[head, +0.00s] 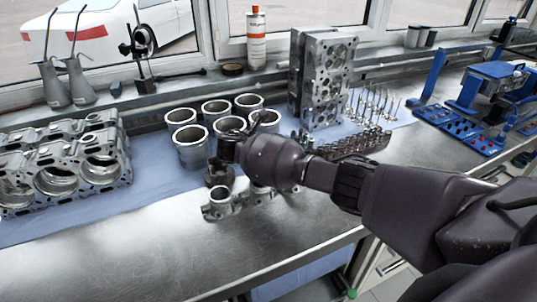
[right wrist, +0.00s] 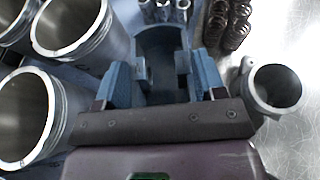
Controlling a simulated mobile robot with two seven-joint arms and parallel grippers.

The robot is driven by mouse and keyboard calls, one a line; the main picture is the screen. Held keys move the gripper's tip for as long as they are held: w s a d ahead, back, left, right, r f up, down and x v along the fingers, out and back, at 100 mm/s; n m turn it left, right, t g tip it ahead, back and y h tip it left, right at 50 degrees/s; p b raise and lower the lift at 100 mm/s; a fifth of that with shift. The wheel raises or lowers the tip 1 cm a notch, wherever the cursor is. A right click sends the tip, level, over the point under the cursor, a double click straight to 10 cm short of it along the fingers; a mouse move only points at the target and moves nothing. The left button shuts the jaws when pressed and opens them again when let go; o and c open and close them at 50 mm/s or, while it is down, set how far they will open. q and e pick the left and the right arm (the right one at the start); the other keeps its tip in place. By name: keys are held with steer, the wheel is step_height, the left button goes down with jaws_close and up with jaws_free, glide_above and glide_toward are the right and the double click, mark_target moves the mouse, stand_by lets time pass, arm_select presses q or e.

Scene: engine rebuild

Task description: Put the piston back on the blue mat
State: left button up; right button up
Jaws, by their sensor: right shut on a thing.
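My right gripper (head: 226,157) reaches in from the right and points down over the front part of the bench. It is shut on the piston (head: 217,174), a dark cylindrical part partly hidden by the gripper. In the right wrist view, the piston (right wrist: 158,42) shows as a hollow, curved body between the two fingers of the gripper (right wrist: 160,78). The blue mat (head: 150,154) lies along the bench under the engine parts. I cannot tell whether the piston touches anything below it. My left gripper is not in view.
Several cylinder liners (head: 191,147) stand behind and left of the gripper. A small ringed metal part (head: 221,204) sits just in front. The engine block (head: 62,165) is at left, the cylinder head (head: 320,80) behind. Bare steel bench (head: 150,255) is clear at the front.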

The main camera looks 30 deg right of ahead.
step_height(320, 180, down, 4)
steer(key=shift+f+b, duration=0.1)
steer(key=shift+b, duration=0.3)
steer(key=o, duration=1.4)
steer(key=p+v, duration=0.1)
steer(key=v, duration=1.1)
steer(key=shift+s, duration=0.1)
